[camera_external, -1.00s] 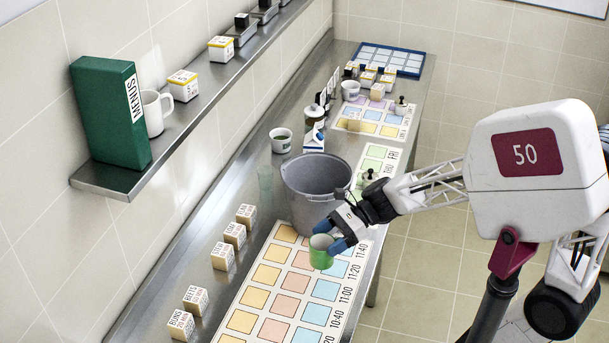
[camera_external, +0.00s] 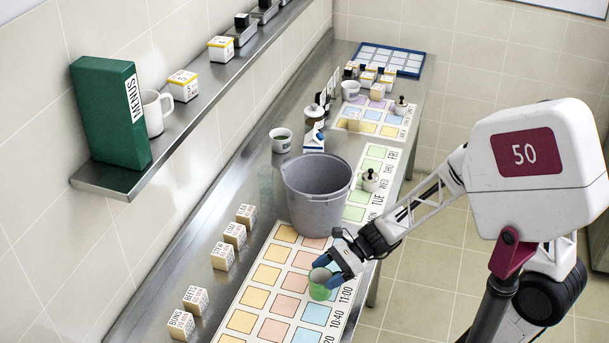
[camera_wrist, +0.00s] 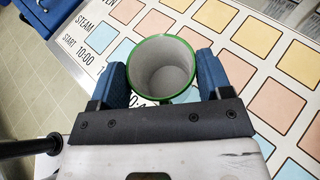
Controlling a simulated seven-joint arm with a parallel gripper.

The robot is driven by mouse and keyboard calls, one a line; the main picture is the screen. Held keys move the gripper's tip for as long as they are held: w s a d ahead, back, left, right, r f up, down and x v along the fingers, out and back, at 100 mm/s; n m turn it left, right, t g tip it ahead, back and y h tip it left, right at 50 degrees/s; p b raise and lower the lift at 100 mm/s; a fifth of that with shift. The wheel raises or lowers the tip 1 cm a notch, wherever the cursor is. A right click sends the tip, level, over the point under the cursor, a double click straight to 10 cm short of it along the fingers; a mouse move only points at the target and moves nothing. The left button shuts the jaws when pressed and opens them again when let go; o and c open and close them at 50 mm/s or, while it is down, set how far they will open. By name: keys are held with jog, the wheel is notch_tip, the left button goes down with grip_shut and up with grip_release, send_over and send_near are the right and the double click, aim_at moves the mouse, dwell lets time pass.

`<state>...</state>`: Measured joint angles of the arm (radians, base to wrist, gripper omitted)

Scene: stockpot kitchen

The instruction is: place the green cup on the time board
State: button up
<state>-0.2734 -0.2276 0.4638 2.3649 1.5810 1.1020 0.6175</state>
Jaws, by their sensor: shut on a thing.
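The green cup (camera_external: 320,285) is upright at the right side of the time board (camera_external: 268,275), over its blue column near the 11:00 label. I cannot tell whether its base touches the board. My gripper (camera_external: 336,272) is shut on the cup. In the wrist view, the blue fingers of my gripper (camera_wrist: 162,82) press on both sides of the green cup (camera_wrist: 163,42), which has a green rim and an empty grey inside. The time board (camera_wrist: 255,40), with yellow, pink and blue squares, lies under and beyond it.
A grey bucket (camera_external: 317,205) stands at the far end of the time board, close behind my gripper. Several lettered blocks (camera_external: 222,256) line the left of the counter. A shelf (camera_external: 120,180) with a green menus box (camera_external: 105,120) overhangs the left side.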

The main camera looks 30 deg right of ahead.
jog(key=w+a+f, duration=0.1)
jog(key=w+a, duration=0.8)
jog(key=w, duration=0.4)
jog(key=shift+w+f, duration=0.2)
dwell(0.3)
jog(key=shift+d+f, duration=0.1)
jog(key=shift+f, duration=1.65)
jog(key=shift+f, duration=0.15)
jog(key=o, duration=1)
jog(key=shift+o, duration=0.2)
